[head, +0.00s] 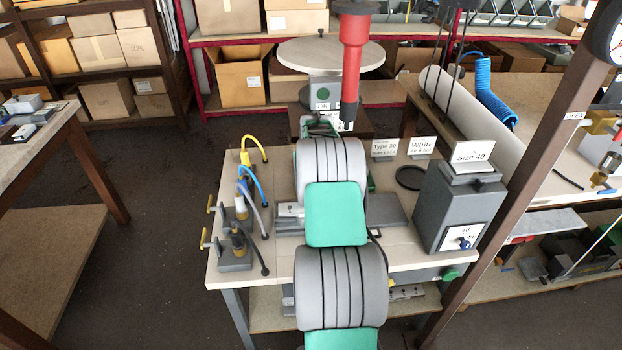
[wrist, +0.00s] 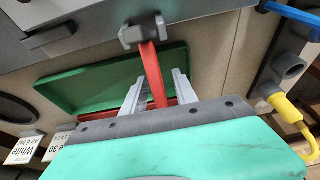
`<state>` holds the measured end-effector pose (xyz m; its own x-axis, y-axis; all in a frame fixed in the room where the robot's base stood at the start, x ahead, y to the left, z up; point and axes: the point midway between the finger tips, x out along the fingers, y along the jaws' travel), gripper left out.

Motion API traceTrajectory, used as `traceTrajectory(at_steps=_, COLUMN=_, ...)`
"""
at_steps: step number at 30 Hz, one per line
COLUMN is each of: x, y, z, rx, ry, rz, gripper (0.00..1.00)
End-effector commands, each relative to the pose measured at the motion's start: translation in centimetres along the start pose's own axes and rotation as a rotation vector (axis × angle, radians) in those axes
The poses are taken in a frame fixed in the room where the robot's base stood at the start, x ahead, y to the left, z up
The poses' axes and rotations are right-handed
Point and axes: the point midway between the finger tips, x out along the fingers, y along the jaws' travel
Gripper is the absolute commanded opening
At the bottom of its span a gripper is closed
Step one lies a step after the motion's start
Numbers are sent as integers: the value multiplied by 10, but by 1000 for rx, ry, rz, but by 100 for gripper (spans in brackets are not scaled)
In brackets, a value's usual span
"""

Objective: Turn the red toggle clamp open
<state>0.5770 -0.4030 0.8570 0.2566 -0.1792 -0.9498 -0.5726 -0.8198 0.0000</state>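The red toggle clamp shows in the wrist view as a narrow red lever (wrist: 153,72) with a grey block-like end (wrist: 143,31). It rises over a green tray (wrist: 75,88). My gripper (wrist: 157,84) has its two pale fingers apart, one on each side of the red lever, with visible gaps. I cannot tell how deep the lever sits between the fingertips. The lever's lower end is partly hidden by my gripper body. In the head view my own arm hides the gripper and the clamp.
The light workbench (head: 240,278) carries yellow and blue cable connectors (head: 240,210) at left. A grey "Size 40" box (head: 455,210) stands at right, beside a black ring (head: 409,178). A brown post (head: 520,150) rises at right.

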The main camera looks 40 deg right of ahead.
Motion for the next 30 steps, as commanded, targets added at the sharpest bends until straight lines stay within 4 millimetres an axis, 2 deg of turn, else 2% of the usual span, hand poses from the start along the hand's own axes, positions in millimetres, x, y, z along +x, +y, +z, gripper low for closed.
traceTrajectory(at_steps=4, x=-16, y=0, z=-1, rx=0, ry=4, rz=0, gripper=35)
traceTrajectory(at_steps=9, x=-51, y=0, z=-1, rx=0, ry=4, rz=0, gripper=35)
traceTrajectory(at_steps=13, x=-71, y=0, z=0, rx=0, ry=1, rz=0, gripper=35)
traceTrajectory(at_steps=17, x=-77, y=0, z=0, rx=0, ry=-1, rz=0, gripper=35)
traceTrajectory(at_steps=27, x=-77, y=0, z=0, rx=0, ry=0, rz=0, gripper=35)
traceTrajectory(at_steps=28, x=-79, y=-1, z=0, rx=-2, ry=0, rz=-1, gripper=35)
traceTrajectory(at_steps=30, x=-94, y=-20, z=6, rx=-29, ry=3, rz=-9, gripper=35)
